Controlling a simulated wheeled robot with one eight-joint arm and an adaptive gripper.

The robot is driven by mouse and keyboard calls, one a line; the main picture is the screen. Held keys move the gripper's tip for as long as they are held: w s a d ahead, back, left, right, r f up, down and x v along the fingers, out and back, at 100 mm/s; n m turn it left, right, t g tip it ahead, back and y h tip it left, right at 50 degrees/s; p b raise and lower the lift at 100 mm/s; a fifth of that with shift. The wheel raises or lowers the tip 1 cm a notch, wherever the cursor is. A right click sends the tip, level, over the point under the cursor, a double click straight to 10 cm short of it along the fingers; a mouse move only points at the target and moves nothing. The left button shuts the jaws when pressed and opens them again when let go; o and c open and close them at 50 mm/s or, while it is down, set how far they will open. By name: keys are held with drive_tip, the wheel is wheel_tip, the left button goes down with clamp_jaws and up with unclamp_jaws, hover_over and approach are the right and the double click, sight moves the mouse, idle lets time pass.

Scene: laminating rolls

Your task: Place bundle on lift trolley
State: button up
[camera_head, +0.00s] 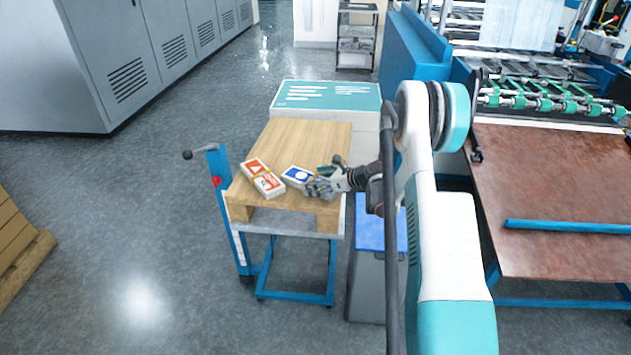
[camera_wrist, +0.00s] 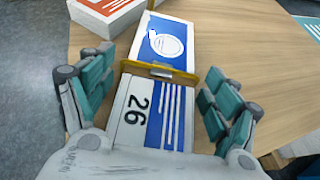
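The lift trolley (camera_head: 237,225) has a blue frame and a grey platform edge, with a wooden board on top. A white and blue bundle (camera_head: 296,174) lies on the board. In the wrist view the same bundle (camera_wrist: 165,48) shows a blue label, a yellow band and the number 26. My gripper (camera_head: 322,183) is at the bundle's right end. In the wrist view my gripper (camera_wrist: 158,88) is open, its fingers on either side of the bundle's near half with gaps visible.
A white and orange bundle (camera_head: 263,177) lies left of the blue one on the board; it also shows in the wrist view (camera_wrist: 112,12). A teal-topped stack (camera_head: 325,96) stands behind the trolley. A grey bin with a blue top (camera_head: 370,222) stands right.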

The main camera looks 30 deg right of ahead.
drive_tip(key=shift+r, duration=0.1)
drive_tip(key=shift+s+d+r, duration=0.2)
drive_tip(key=p+v, duration=0.4)
drive_tip(key=v, duration=0.6)
drive_tip(key=shift+s, duration=0.15)
drive_tip(key=shift+s+d+r, duration=0.2)
drive_tip(key=shift+s+d, duration=0.05)
drive_tip(key=shift+s, duration=0.2)
drive_tip(key=shift+c, duration=0.6)
idle(1.0)
